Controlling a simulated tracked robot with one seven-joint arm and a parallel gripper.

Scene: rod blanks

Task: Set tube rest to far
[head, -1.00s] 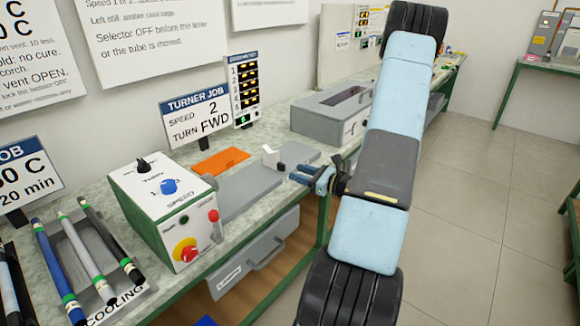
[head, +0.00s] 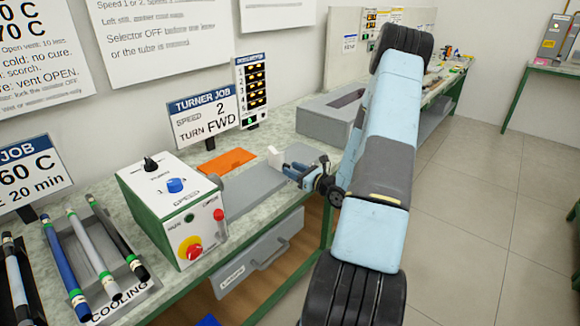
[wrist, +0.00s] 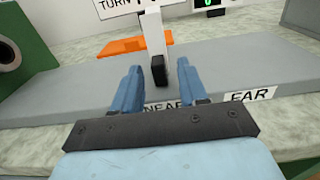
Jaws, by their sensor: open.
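The tube rest (head: 276,158) is a white upright piece on the grey turner bed (head: 252,190). In the wrist view the tube rest (wrist: 152,32) has a dark knob (wrist: 159,70) low on its near side. My gripper (head: 293,171) is open at the bed's front edge. In the wrist view the blue fingers of my gripper (wrist: 157,72) stand either side of the knob, apart from it; I cannot tell how deep it sits between them. The FAR label (wrist: 253,95) lies further right.
The turner control box (head: 172,210) with knobs and a red button stands left of the bed. An orange plate (head: 226,161) lies behind the bed. A grey box (head: 340,115) stands beyond, to the right. A cooling tray (head: 95,262) with tubes is at left.

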